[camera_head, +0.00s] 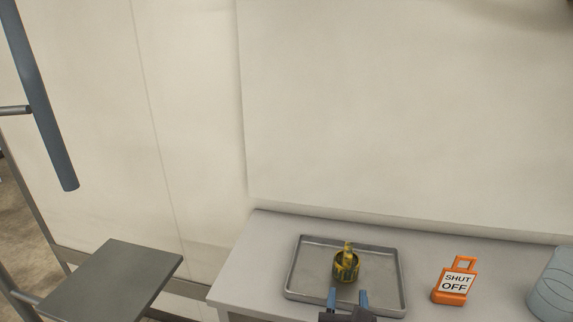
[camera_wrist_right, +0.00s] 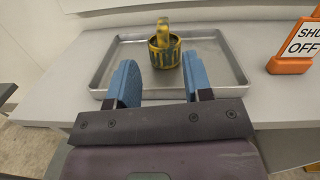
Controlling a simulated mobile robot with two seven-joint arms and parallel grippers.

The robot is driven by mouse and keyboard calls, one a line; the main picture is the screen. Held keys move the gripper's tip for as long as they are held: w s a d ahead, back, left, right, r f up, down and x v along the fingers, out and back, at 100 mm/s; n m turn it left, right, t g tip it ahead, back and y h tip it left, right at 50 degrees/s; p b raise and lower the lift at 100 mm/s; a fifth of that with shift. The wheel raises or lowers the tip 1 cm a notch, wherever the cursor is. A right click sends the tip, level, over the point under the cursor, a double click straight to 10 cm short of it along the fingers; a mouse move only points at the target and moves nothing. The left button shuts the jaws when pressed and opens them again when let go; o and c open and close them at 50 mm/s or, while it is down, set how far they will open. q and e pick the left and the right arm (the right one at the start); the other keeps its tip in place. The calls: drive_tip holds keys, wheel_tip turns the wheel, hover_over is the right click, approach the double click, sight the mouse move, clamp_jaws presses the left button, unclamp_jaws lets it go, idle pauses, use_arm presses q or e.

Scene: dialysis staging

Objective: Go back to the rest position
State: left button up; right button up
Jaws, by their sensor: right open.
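My right gripper (camera_head: 349,300) comes in at the bottom of the head view, at the near edge of the metal tray. Its two blue fingers are apart with nothing between them, as the right wrist view also shows (camera_wrist_right: 160,88). Beyond the fingertips, a small yellow and dark green cup (camera_head: 346,268) stands in the tray, with a yellow piece (camera_head: 348,248) sticking up from it. The cup also shows in the right wrist view (camera_wrist_right: 165,55), apart from the fingers. My left gripper is not in view.
The metal tray (camera_head: 292,272) lies on a light table (camera_head: 240,270). An orange "SHUT OFF" sign (camera_head: 455,282) stands right of it, then a grey-blue container (camera_head: 553,285). A grey flat surface (camera_head: 110,282) is at lower left. A pale wall (camera_head: 400,110) rises behind.

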drive_tip(key=s+a+r+n+t+y, duration=0.2)
drive_tip(key=s+r+n+y, duration=0.15)
drive_tip(key=n+y, duration=1)
drive_tip(key=s+f+n+g, duration=0.5)
drive_tip(key=f+n+g, duration=0.1)
drive_tip(key=n, duration=1)
drive_tip(key=s+d+f+n+g+h, duration=0.4)
drive_tip(key=s+d+f+g+h, duration=0.15)
drive_tip(key=s+d, duration=0.2)
drive_tip(key=s+d+f+n+g+h, duration=0.4)
drive_tip(key=s+d+g, duration=0.25)
drive_tip(key=d, duration=0.25)
drive_tip(key=w+f+n+t, duration=0.1)
drive_tip(key=w+f+t, duration=0.5)
drive_tip(key=f+t, duration=0.2)
drive_tip(key=shift+w+f+t, duration=0.2)
drive_tip(key=shift+f+t, duration=0.2)
drive_tip(key=shift+f, duration=0.8)
